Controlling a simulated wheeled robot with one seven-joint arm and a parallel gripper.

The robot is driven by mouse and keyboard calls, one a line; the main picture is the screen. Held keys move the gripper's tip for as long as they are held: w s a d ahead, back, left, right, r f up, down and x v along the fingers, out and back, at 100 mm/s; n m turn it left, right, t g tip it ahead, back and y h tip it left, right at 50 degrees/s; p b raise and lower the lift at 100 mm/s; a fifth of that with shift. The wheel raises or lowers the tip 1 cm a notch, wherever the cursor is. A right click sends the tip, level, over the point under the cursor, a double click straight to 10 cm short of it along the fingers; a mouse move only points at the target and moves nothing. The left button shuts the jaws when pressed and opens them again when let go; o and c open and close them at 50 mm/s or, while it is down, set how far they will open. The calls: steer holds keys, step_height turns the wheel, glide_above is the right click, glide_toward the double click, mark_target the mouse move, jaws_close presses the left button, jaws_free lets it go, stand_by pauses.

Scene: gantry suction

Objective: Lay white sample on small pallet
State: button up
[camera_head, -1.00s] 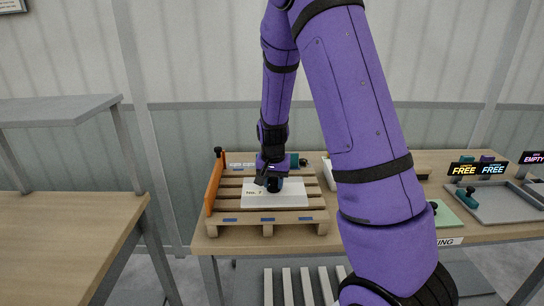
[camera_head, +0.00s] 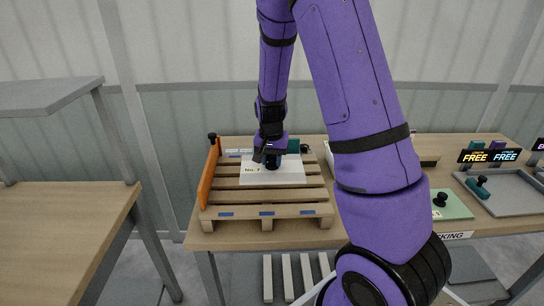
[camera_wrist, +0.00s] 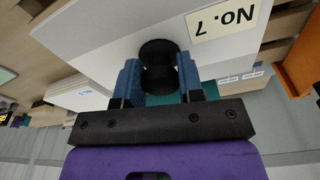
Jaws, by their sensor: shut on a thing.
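The white sample (camera_head: 285,175) is a flat white board with a black knob and a label reading "No. 7". It is over the back part of the slatted wooden pallet (camera_head: 265,211); I cannot tell whether it touches the slats. My gripper (camera_head: 271,161) is shut on the black knob. In the wrist view my gripper (camera_wrist: 159,80) has its two blue fingers on either side of the knob (camera_wrist: 158,58), and the white sample (camera_wrist: 105,40) fills the area beyond them. The pallet's front slats are bare.
An orange fence (camera_head: 209,174) runs along the pallet's left side. To the right are a white box (camera_head: 329,157), partly behind my arm, a green plate (camera_head: 452,206) with a black knob, and a grey tray (camera_head: 510,194) under "FREE" signs. A wooden bench (camera_head: 60,225) stands left.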

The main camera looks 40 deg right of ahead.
mark_target(272, 168)
steer(key=shift+f, duration=2.45)
steer(key=shift+f, duration=0.6)
steer(key=o, duration=1.2)
steer(key=shift+c, duration=0.2)
steer(key=shift+r, duration=0.15)
